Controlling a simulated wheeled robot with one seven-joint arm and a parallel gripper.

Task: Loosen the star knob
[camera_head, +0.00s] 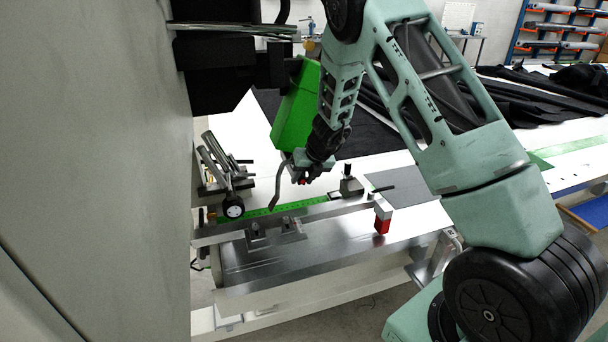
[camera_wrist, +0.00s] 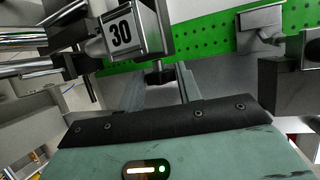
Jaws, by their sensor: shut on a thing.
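The star knob (camera_wrist: 160,77) shows in the wrist view as a small black piece just below a grey block marked 30 (camera_wrist: 121,36). My gripper (camera_wrist: 159,88) has its two grey fingers on either side of the knob, shut on it. The fingers hide part of the knob, so its lobes are not clear. In the head view my gripper (camera_head: 303,172) points down above the green perforated strip of the fixture, and the knob cannot be made out there.
A bright green housing (camera_head: 296,108) stands close behind my wrist. Metal tubes and a black roller (camera_head: 233,208) lie left. A large grey panel (camera_head: 95,150) fills the left.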

